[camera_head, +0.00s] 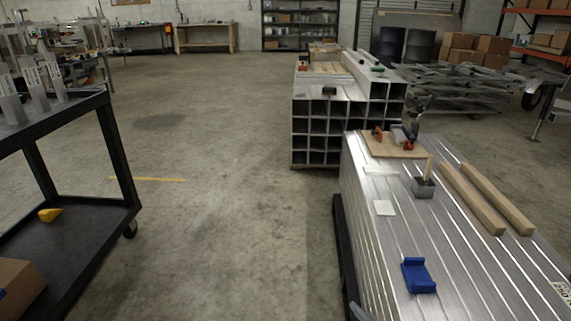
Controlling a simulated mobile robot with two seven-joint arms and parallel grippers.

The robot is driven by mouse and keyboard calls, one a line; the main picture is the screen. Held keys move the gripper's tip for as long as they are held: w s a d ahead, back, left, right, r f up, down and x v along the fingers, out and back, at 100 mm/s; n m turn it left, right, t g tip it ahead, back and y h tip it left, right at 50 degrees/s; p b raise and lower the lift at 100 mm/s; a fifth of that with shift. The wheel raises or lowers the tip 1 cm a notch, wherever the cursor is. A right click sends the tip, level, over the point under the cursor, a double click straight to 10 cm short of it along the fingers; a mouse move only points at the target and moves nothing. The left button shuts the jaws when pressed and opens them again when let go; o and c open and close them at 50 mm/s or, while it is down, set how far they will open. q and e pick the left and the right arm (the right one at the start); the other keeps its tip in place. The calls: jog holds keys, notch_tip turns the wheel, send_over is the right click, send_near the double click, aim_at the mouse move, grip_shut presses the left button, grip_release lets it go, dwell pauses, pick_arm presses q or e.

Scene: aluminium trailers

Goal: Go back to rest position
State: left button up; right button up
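Neither of my grippers shows in the head view, and I see no part of my arms that I can be sure of. A stack of aluminium profiles (385,245) stands at the lower right, with a flat ribbed top. A blue block (418,275) lies on its near part. A small metal box (423,188) with a wooden piece standing in it is further back. A white card (384,208) lies flat to its left.
A black cart (75,119) with upright metal parts stands at the left. Two wooden beams (472,200) and a wooden board (392,148) with red-marked tools lie on the aluminium stack. A stack of square tubes (318,110) is behind. The concrete floor (220,210) between is clear.

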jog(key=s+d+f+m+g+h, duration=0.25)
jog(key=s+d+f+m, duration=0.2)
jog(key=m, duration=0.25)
pick_arm(q)
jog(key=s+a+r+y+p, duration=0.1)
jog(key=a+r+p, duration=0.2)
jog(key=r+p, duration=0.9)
jog(key=p, duration=0.5)
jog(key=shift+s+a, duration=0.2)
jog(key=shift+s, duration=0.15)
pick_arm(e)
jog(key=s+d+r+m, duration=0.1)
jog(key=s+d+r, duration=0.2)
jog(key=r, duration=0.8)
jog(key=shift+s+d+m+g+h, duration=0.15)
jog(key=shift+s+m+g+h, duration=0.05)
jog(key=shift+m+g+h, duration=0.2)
